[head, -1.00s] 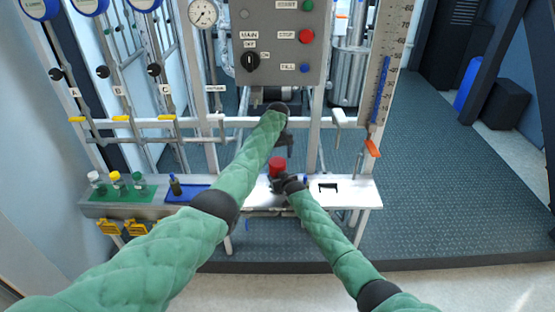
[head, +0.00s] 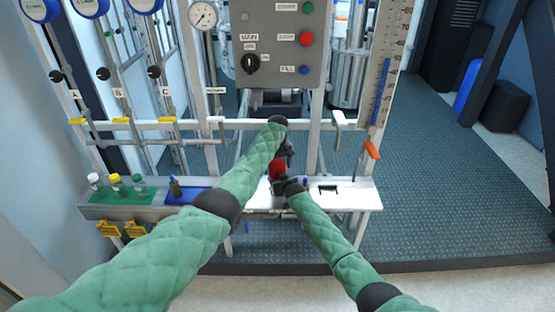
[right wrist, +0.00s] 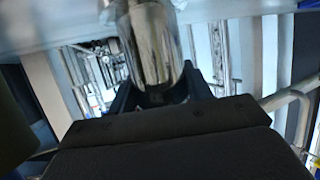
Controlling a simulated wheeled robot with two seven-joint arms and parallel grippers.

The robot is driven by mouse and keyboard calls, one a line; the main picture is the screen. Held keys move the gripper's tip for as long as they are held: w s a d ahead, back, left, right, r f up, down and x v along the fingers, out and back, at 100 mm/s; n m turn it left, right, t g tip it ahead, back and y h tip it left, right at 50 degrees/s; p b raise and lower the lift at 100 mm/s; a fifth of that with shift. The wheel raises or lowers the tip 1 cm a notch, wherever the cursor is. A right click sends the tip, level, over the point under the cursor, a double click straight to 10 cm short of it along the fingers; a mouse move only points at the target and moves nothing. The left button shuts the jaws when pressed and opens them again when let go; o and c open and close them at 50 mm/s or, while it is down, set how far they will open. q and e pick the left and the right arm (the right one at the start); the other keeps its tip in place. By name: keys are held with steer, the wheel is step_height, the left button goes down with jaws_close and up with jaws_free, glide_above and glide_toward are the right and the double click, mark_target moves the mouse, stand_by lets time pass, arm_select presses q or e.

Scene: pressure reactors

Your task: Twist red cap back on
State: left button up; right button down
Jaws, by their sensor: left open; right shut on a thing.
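The red cap (head: 277,170) shows at the middle of the bench shelf in the head view, just above my right gripper (head: 287,185). My right gripper is shut on a shiny metal cylinder (right wrist: 153,45), which stands between its black fingers in the right wrist view. My left gripper (head: 287,157) is open, with its dark fingers right over and beside the red cap. Whether they touch it I cannot tell. My gripper and arm hide part of the cap, and what lies directly under it is hidden too.
The pale metal shelf (head: 350,198) holds a green mat (head: 105,196) with several capped bottles at the left and a blue mat (head: 195,194) with a dark bottle. A grey control box (head: 285,40) and a horizontal rail (head: 240,123) are behind. An orange-tipped lever (head: 372,150) hangs at the right.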

arm_select(q)
steer(key=shift+f, duration=1.25)
steer(key=shift+c, duration=0.2)
steer(key=c, duration=0.9)
steer(key=shift+m, duration=0.9)
steer(key=o, duration=1.1)
steer(key=shift+o, duration=0.2)
steer(key=shift+r, duration=3.7)
